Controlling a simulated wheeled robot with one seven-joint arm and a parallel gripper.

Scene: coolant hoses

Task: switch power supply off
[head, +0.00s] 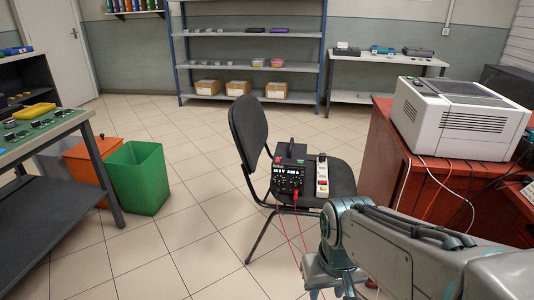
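The power supply (289,178) is a black box with a handle on top, standing on the seat of a black chair. Its front panel faces me, with lit white digits on the display and several knobs below. A small red part shows at its upper left; I cannot tell whether it is a switch. A red plug or clip is at the front lower right, and thin red leads hang down from the front. My arm reaches in from the lower right, to the right of and nearer than the chair.
A white power strip (322,176) with red parts lies right of the supply on the chair (249,133). A red desk (380,158) with a white printer-like machine (460,118) is at right. Orange and green bins (138,178) stand left. The floor between is clear.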

